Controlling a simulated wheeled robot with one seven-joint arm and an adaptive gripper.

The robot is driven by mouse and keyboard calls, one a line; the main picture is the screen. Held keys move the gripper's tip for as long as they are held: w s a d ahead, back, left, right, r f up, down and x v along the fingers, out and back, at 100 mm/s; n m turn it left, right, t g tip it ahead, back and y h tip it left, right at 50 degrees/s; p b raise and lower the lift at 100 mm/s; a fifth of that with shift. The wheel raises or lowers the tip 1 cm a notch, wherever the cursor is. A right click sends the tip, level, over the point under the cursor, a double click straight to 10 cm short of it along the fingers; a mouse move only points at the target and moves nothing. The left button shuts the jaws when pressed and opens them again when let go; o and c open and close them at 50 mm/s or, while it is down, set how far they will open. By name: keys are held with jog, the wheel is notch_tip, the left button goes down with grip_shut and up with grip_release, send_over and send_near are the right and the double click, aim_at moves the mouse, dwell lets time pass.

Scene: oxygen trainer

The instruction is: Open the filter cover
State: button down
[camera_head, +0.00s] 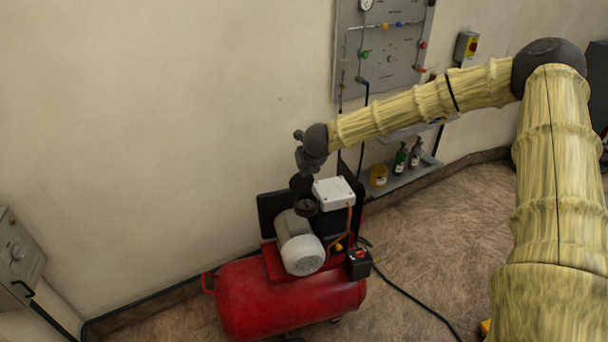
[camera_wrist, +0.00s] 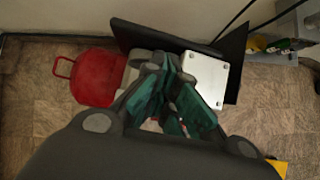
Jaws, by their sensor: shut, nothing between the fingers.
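The compressor's red tank (camera_head: 290,296) carries a grey motor (camera_head: 297,242), a white box (camera_head: 333,192) and a dark round part (camera_head: 306,207). That round part may be the filter cover, but I cannot tell for certain. My gripper (camera_head: 302,182) points down just above it, left of the white box. Whether it touches the part is unclear. In the wrist view my gripper (camera_wrist: 172,108) has its teal-padded fingers together, with nothing seen between them. They hide the middle of the compressor there; the red tank (camera_wrist: 95,78) shows to the left and the white box (camera_wrist: 206,80) to the right.
A dark panel (camera_head: 268,212) stands behind the motor, close to the wall. A shelf (camera_head: 410,178) with bottles and a yellow container is at the right. A grey board (camera_head: 385,50) with gauges hangs above.

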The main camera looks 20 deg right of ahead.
jog(key=shift+w+r, duration=0.15)
jog(key=shift+w, duration=0.5)
jog(key=shift+r, duration=0.15)
jog(key=shift+r+p, duration=0.4)
jog(key=shift+r, duration=0.25)
